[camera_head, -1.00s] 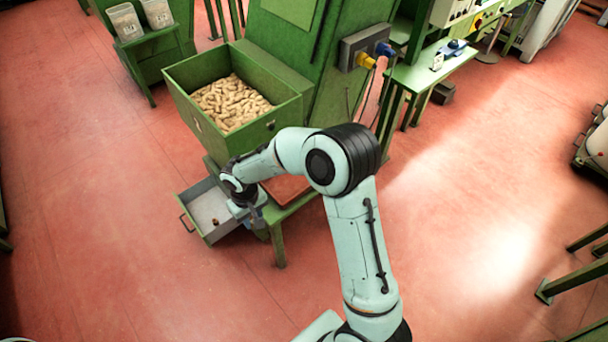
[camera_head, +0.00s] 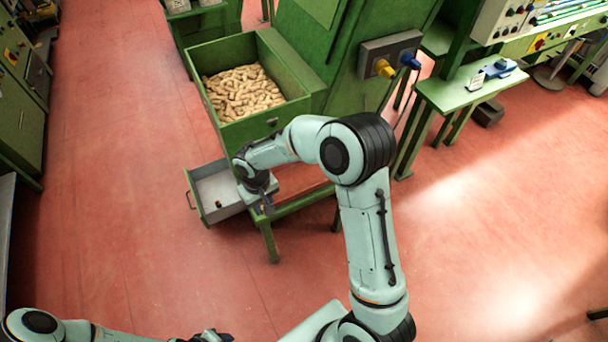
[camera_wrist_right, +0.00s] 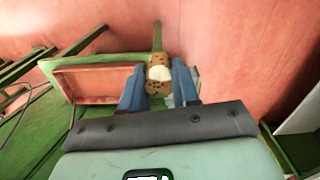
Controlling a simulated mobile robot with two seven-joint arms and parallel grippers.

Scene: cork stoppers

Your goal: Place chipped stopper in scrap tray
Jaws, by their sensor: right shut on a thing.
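My right gripper (camera_head: 264,205) is over the front corner of the low green stand, beside the pulled-out tray. In the right wrist view its two blue-grey fingers (camera_wrist_right: 157,84) are shut on a brown cork stopper (camera_wrist_right: 159,73) with a pale patch and dark pits. The head view does not show this stopper clearly. The grey tray with a green front (camera_head: 212,186), likely the scrap tray, stands open to the left of the gripper, with a small dark brown piece (camera_head: 218,204) in it. My left gripper (camera_head: 212,336) is at the bottom edge, its fingers unclear.
A green hopper (camera_head: 284,117) full of corks (camera_head: 241,92) stands above the tray. A reddish panel (camera_head: 304,182) lies on the stand to the right of the gripper; it also shows in the wrist view (camera_wrist_right: 97,80). Open red floor (camera_head: 130,200) lies to the left.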

